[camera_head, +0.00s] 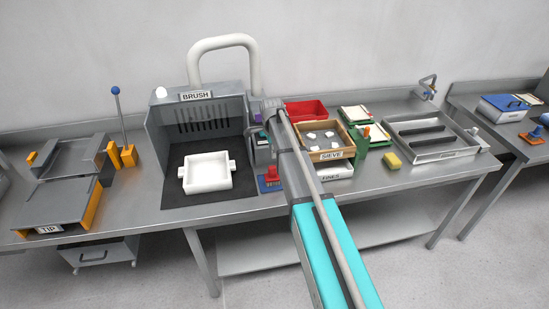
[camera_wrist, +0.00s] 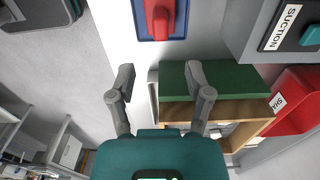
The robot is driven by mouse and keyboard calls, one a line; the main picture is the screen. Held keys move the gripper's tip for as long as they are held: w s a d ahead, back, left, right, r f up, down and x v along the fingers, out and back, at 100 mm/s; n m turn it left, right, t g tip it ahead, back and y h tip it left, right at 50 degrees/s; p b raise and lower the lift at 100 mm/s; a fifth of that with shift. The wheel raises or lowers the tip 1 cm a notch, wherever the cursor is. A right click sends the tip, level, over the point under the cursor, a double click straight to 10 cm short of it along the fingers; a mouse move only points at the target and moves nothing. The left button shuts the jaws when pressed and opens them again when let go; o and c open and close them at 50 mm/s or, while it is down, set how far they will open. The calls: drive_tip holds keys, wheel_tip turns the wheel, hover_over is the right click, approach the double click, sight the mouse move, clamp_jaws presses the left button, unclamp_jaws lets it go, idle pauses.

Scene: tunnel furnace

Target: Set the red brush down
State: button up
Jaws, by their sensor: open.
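The red brush (camera_wrist: 158,18) rests on a small blue pad (camera_wrist: 181,30) at the top of the wrist view. In the head view the red brush (camera_head: 272,172) lies on the blue pad (camera_head: 263,186) at the front of the bench, right of the dark mat. My gripper (camera_wrist: 162,80) is open and empty, its two fingers spread apart. In the wrist view the brush lies beyond the fingertips, clear of them. In the head view my arm covers the area just right of the brush, and the fingers cannot be made out.
A suction box (camera_wrist: 285,28) with a teal switch stands close to the pad. A wooden sieve (camera_head: 345,148), a red bin (camera_head: 306,110) and a yellow sponge (camera_head: 392,160) are to the right. A white tray (camera_head: 207,180) sits in the brush booth (camera_head: 153,125) on the left.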

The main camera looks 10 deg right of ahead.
drive_tip(key=s+n, duration=1.8)
drive_tip(key=s, duration=1.1)
